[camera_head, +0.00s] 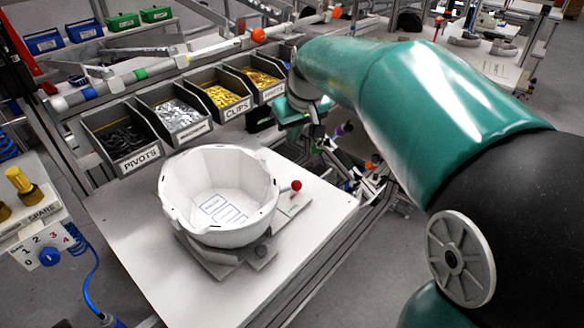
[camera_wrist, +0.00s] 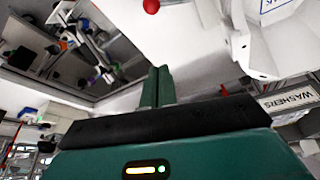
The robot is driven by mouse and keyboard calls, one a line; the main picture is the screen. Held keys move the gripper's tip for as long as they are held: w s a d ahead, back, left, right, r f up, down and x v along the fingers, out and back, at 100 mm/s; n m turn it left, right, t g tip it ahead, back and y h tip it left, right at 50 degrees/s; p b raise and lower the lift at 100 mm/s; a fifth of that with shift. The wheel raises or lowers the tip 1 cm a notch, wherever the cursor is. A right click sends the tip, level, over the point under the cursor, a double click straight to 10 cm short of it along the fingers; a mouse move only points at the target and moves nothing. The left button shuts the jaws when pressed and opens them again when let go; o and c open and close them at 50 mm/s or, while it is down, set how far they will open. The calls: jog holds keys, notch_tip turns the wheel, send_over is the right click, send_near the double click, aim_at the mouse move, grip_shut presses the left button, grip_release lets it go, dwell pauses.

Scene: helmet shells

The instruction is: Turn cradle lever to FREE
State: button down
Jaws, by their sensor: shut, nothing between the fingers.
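The white helmet shell (camera_head: 180,190) sits open side up on a grey cradle (camera_head: 220,262) on the white worktop (camera_head: 150,270). A lever with a red ball knob (camera_head: 296,185) stands at the right of the shell. No FREE marking is readable. In the wrist view the red knob (camera_wrist: 151,6) is at the top edge, with the shell (camera_wrist: 265,50) to its right. My gripper (camera_wrist: 157,72) has its two green fingers together and empty, apart from the knob. In the head view my arm hides most of the gripper.
Bins of pivots (camera_head: 117,138), washers (camera_head: 178,118), clips (camera_head: 224,93) and another kind (camera_head: 264,82) line the worktop's back edge. A dial panel (camera_head: 45,245) stands at the left. The worktop's front left is clear. Clutter (camera_head: 350,170) lies beyond its right edge.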

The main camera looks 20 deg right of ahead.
aim_at(286, 189)
jog(key=x, duration=1)
jog(key=shift+f, duration=0.2)
jog(key=s, duration=0.2)
jog(key=shift+s+d+f, duration=0.3)
jog(key=shift+s+f, duration=0.2)
jog(key=shift+s, duration=0.15)
jog(key=shift+d+f, duration=0.1)
jog(key=shift+f, duration=0.1)
jog(key=shift+s, duration=0.15)
